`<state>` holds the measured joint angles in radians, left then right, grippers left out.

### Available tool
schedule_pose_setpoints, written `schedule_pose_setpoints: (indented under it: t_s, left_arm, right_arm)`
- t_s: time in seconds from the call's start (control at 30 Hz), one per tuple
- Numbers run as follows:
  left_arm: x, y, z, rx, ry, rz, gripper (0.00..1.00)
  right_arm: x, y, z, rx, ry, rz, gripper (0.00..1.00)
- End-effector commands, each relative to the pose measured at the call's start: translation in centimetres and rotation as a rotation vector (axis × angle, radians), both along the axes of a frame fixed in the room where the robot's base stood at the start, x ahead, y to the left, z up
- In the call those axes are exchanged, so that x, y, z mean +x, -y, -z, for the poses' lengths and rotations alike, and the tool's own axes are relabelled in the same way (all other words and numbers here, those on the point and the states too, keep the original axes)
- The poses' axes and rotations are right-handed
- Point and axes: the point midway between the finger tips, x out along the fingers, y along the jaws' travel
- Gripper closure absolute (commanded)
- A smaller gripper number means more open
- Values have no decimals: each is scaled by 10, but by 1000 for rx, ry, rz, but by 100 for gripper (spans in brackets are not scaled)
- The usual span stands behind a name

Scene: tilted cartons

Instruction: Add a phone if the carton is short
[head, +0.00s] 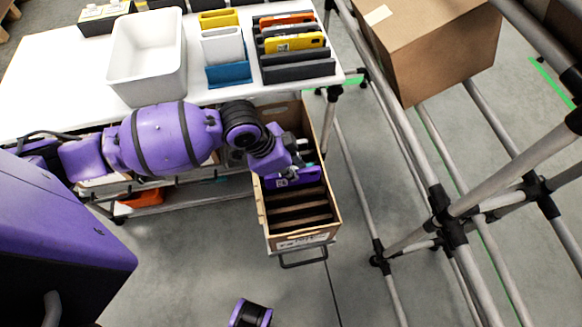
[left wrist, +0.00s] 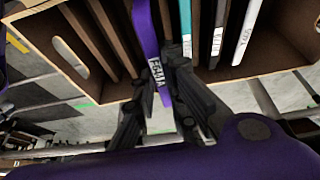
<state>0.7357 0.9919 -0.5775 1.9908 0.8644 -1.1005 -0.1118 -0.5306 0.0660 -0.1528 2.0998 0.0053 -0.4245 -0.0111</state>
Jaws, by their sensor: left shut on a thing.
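The open brown carton (head: 328,205) stands tilted beside the table, with a label on its near end. Dark dividers split it into slots; several near slots look empty. My left gripper (head: 286,165) is inside it, shut on a purple phone (head: 305,177). In the left wrist view the purple phone (left wrist: 146,35) stands between the fingers (left wrist: 160,75), among the dividers; whether it touches the slot floor is hidden. To its right in that view stand a teal phone (left wrist: 186,18), a grey phone (left wrist: 218,35) and a white phone (left wrist: 247,32).
A pipe frame (head: 420,180) carrying a cardboard box (head: 440,45) stands right.

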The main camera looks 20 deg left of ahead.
Motion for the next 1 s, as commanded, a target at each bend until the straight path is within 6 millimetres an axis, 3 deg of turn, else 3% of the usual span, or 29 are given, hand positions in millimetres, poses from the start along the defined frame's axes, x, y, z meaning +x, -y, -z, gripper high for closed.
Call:
schedule_pose_setpoints:
  t_s: [0.13, 0.7, 1.0]
  left_arm:
    - [0, 0, 12, 0, 0, 0, 100]
    - [0, 1, 48, -2, 1, -1, 100]
    - [1, 0, 53, 0, 1, 0, 100]
  right_arm:
    - [-6, 2, 12, 1, -15, 9, 60]
    - [-12, 4, 18, 0, -26, 19, 60]
    - [-7, 3, 18, 1, -19, 18, 60]
